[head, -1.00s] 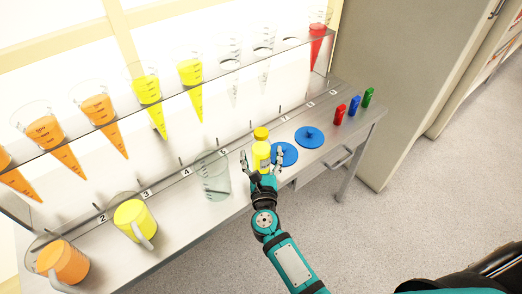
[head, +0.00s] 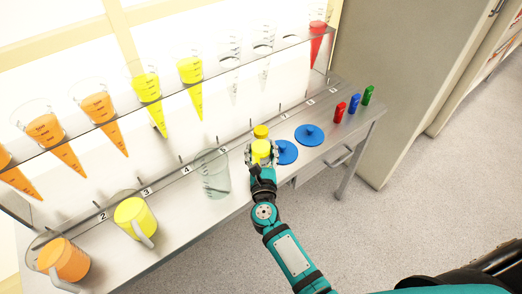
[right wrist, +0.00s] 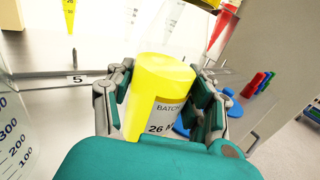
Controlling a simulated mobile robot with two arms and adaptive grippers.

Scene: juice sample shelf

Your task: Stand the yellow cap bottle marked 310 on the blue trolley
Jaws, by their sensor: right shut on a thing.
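The yellow cap bottle (head: 261,132) stands upright on the bench, and my right gripper (head: 261,154) is closed around its body. In the right wrist view its yellow side (right wrist: 163,76) shows between the two fingers of the gripper (right wrist: 165,100). Its label reads "BATCH" and "26 N", with the rest hidden behind my gripper. I cannot read the mark 310. I cannot tell whether the bottle is lifted off the bench. The blue trolley is not in view. My left gripper is not in view.
A clear jug (head: 214,175) stands close left of the bottle. Blue round lids (head: 310,136) lie to its right, then red, blue and green small items (head: 354,105). A clear shelf (head: 150,104) with coloured cones is above. Open floor (head: 440,180) lies right of the bench.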

